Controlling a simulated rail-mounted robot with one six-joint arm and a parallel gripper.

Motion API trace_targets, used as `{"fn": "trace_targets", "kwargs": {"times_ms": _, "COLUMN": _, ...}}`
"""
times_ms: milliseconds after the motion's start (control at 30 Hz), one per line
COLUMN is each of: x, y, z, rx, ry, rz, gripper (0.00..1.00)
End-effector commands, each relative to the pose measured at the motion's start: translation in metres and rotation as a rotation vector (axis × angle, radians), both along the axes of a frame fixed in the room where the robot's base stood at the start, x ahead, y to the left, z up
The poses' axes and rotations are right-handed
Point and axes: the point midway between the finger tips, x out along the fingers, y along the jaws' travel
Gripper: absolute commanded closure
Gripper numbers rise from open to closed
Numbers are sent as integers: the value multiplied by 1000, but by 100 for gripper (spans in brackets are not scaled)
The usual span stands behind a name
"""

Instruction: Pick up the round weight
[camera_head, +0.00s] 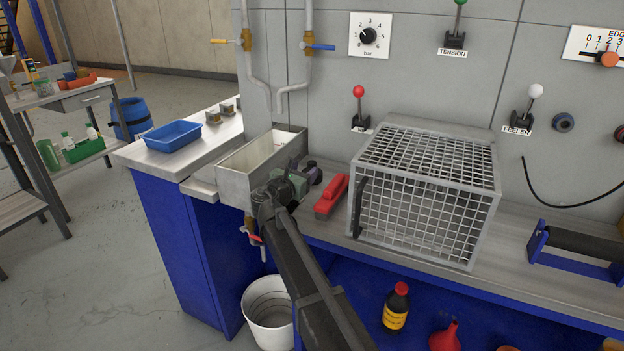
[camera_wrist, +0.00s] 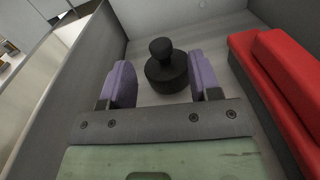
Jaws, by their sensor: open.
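The round weight (camera_wrist: 167,74) is a black, squat disc with a knob on top. In the wrist view it stands upright on the grey bench, just ahead of and between my fingertips. My gripper (camera_wrist: 160,68) has its two purple fingers spread, one on each side of the weight, with nothing held. In the head view my gripper (camera_head: 308,176) is low over the bench, between the metal trough and a red object.
The red object (camera_head: 332,195) lies close right of my gripper; it also shows in the wrist view (camera_wrist: 272,72). The metal trough (camera_head: 232,184) stands close left. A wire mesh cage (camera_head: 425,190) fills the bench farther right. A blue tray (camera_head: 172,136) sits at left.

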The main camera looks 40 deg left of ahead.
Motion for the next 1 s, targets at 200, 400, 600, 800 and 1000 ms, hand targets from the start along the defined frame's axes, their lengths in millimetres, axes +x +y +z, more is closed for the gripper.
{"fn": "trace_targets", "kwargs": {"times_ms": 200, "x": 49, "y": 11, "z": 0, "rx": 0, "ry": 0, "rz": -1, "gripper": 43}}
{"fn": "trace_targets", "kwargs": {"times_ms": 400, "x": 55, "y": 10, "z": 0, "rx": 0, "ry": 0, "rz": 0, "gripper": 43}}
{"fn": "trace_targets", "kwargs": {"times_ms": 600, "x": 55, "y": 10, "z": 0, "rx": 0, "ry": 0, "rz": 0, "gripper": 65}}
{"fn": "trace_targets", "kwargs": {"times_ms": 800, "x": 55, "y": 10, "z": 0, "rx": 0, "ry": 0, "rz": 0, "gripper": 95}}
{"fn": "trace_targets", "kwargs": {"times_ms": 1000, "x": 55, "y": 10, "z": 0, "rx": 0, "ry": -1, "rz": 0, "gripper": 100}}
